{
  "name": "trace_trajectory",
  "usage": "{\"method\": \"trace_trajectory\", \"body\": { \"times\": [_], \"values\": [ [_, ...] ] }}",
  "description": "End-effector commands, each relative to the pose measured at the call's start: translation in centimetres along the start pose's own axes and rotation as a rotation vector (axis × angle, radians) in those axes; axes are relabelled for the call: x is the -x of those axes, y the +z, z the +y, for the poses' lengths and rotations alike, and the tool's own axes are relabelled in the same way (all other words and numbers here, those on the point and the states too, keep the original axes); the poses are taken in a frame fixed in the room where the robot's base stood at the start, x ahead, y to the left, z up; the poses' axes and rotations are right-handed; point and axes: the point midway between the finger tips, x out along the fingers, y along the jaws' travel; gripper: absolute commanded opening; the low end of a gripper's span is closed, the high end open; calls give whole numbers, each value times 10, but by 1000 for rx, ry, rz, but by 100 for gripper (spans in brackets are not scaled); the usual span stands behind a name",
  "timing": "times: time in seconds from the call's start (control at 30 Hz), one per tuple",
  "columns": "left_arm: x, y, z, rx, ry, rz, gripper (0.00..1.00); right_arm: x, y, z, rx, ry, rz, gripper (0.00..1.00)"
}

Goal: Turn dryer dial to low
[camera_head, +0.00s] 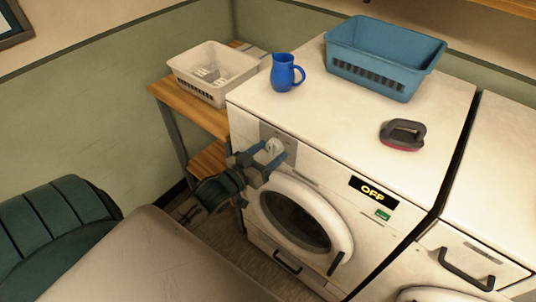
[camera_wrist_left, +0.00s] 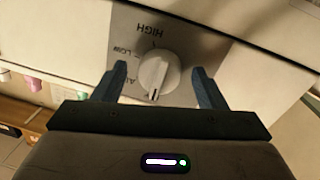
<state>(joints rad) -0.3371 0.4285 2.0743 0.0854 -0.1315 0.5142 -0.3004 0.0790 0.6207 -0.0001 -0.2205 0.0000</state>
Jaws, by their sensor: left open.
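The dryer dial (camera_wrist_left: 157,72) is a round white knob on a grey panel. Labels HIGH and LOW are readable in the left wrist view, and a third label is partly hidden by a finger. My left gripper (camera_wrist_left: 160,88) is open, with one blue fingertip on each side of the dial and visible gaps between them. In the head view my left gripper (camera_head: 267,162) is at the dial on the upper left of the dryer front (camera_head: 330,182). A black display there reads OFF (camera_head: 374,191). My right gripper is not in view.
On the dryer top stand a blue jug (camera_head: 286,73), a blue basket (camera_head: 385,58) and a dark brush-like tool (camera_head: 403,135). A white basket (camera_head: 213,72) sits on a wooden shelf at left. A second machine (camera_head: 490,190) stands close on the right.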

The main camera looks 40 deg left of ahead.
Motion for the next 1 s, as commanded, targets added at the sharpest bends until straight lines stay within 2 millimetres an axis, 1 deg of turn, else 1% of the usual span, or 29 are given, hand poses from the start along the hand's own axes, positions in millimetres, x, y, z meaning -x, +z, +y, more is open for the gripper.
{"method": "trace_trajectory", "body": {
  "times": [0.07,0.1,0.17,0.3,0.33,0.67,0.87,1.0],
  "values": [
    [0,0,0,0,0,0,65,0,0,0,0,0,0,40],
    [0,0,0,0,0,0,63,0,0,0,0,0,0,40],
    [0,0,0,0,0,0,52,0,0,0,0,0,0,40],
    [0,0,0,-1,0,0,24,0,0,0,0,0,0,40],
    [0,0,0,-1,0,0,21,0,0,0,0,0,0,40],
    [0,1,0,-43,0,-3,21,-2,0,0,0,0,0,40],
    [0,1,-1,-156,-2,-13,21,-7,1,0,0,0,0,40],
    [0,1,-1,-271,-4,-22,21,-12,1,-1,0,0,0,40]
  ]
}}
